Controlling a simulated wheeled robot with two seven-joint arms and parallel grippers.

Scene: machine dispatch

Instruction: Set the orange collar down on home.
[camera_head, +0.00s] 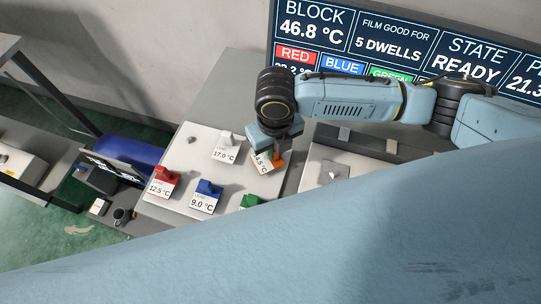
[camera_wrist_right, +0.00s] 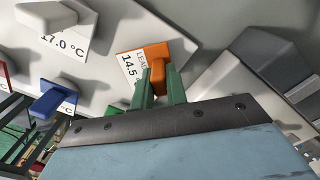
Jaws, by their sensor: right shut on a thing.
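The orange collar (camera_head: 278,159) carries a white tag reading 14.5 °C. It also shows in the right wrist view (camera_wrist_right: 158,52), at the tips of the two green fingers. My right gripper (camera_head: 281,148) is shut on it, over the right side of the pale board (camera_head: 185,140). I cannot tell whether the collar touches the board. No place marked home can be read. My left gripper is not in view.
White (camera_head: 226,148), red (camera_head: 163,175), blue (camera_head: 207,190) and green (camera_head: 250,201) tagged collars stand on the board. A second pale plate (camera_head: 318,170) with a grey piece lies to the right. A display (camera_head: 400,35) stands behind. My pale blue body hides the foreground.

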